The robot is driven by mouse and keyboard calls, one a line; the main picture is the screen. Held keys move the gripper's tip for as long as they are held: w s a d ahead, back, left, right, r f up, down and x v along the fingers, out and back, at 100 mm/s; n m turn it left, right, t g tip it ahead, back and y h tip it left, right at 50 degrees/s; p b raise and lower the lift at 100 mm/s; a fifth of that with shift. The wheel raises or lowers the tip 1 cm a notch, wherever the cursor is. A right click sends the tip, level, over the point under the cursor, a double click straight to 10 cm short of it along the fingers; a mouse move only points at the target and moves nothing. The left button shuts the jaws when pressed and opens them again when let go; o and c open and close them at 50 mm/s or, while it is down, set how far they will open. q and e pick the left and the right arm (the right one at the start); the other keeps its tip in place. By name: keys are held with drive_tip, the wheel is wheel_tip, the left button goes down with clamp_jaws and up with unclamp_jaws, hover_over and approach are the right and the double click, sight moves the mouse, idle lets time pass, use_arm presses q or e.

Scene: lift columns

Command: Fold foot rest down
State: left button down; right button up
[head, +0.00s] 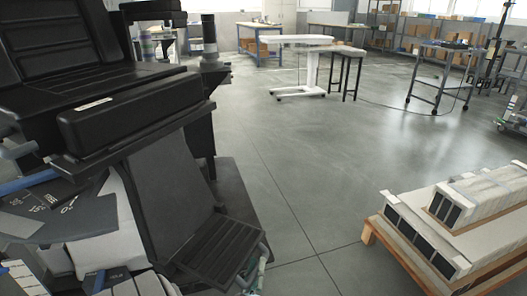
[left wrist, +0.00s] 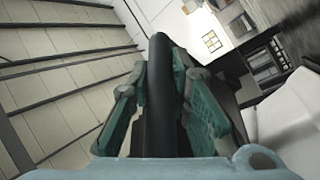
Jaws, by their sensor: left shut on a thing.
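The foot rest (head: 222,250) is a black ribbed plate at the lower end of the black seat's leg panel (head: 172,190). It sticks out at a slant from the panel in the head view. My left gripper (head: 255,268) is at its outer right edge, partly hidden by the plate. In the left wrist view, the teal-padded fingers of my left gripper (left wrist: 163,100) stand on both sides of a black edge of the foot rest (left wrist: 160,75) and are shut on it. My right gripper is not in view.
The black padded seat (head: 135,115) rises above the foot rest. A wooden pallet (head: 372,236) with long white boxes (head: 445,218) stands at the lower right. Open grey floor (head: 300,170) lies between them. Tables, a wheeled cart (head: 440,75) and shelves stand farther back.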

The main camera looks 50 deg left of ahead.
use_arm(q)
drive_tip(key=shift+s+a, duration=0.1)
drive_tip(key=shift+s, duration=0.05)
drive_tip(key=c, duration=1.5)
unclamp_jaws()
drive_tip(key=v, duration=1.2)
